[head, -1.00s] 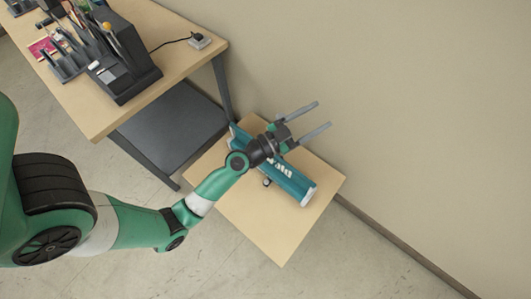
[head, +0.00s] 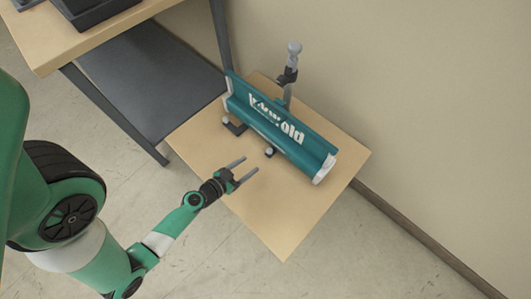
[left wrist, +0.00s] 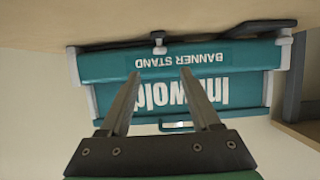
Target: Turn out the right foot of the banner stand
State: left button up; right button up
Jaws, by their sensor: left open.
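The banner stand (head: 285,130) is a long teal case with white end caps, lying on a small wooden table. Its label reads upside down in the left wrist view (left wrist: 180,68). A dark foot (head: 234,127) shows at its left end in the head view. In the left wrist view a dark foot (left wrist: 262,28) juts at the right, and a thin dark bar (left wrist: 112,43) lies along the case at the left. A small grey knob (head: 270,152) sits at the middle front edge. My left gripper (head: 250,167) is open and empty, in front of the stand and apart from it.
The small wooden table (head: 280,225) has bare room in front of the stand. A grey pole with a dark clamp (head: 289,75) rises behind it. A desk (head: 42,48) with a dark lower shelf (head: 150,80) stands at the left. The wall (head: 420,110) is behind.

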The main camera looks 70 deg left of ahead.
aim_at(268, 151)
pick_arm(q)
jog(key=x, duration=1.1)
jog(key=shift+r+b, duration=0.1)
jog(key=shift+b, duration=0.3)
grip_shut()
dwell(0.6)
